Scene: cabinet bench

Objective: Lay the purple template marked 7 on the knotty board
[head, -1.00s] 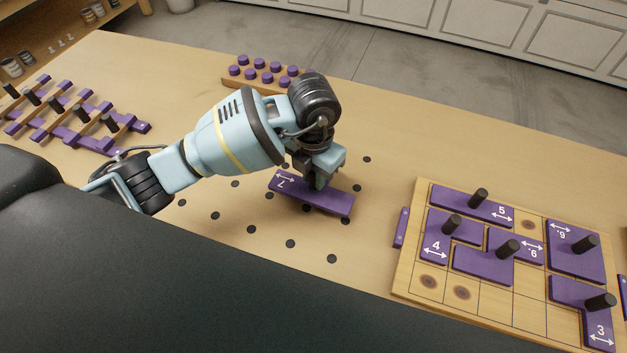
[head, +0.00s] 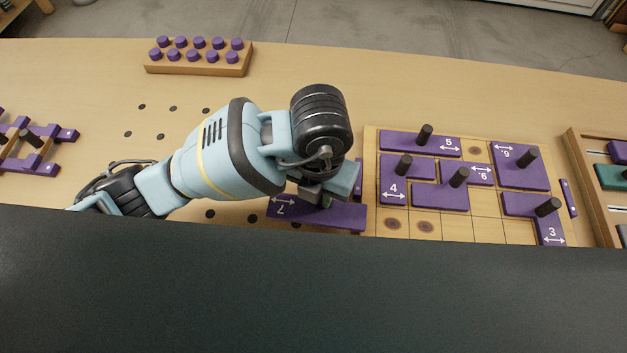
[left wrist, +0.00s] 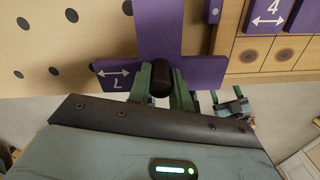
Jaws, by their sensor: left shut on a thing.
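The purple template marked 7 (head: 340,217) is held by its dark peg in my left gripper (head: 322,196), just left of the knotty board (head: 487,229). In the left wrist view the template (left wrist: 115,74) shows a long arm and a crosspiece, with the peg between the fingers of my left gripper (left wrist: 161,88). I cannot tell how high it is above the bench. The board carries purple templates with pegs, marked 5, 4, 3 and others. Its front cells are bare, two with brown knots. My right gripper (left wrist: 228,98) shows small in the left wrist view, fingers apart and empty.
A wooden block with purple knobs (head: 197,57) stands at the back left. A rack with purple pieces (head: 38,146) is at the left edge. A wooden tray (head: 590,185) stands right of the board. Dark holes dot the bench. The bench behind the board is clear.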

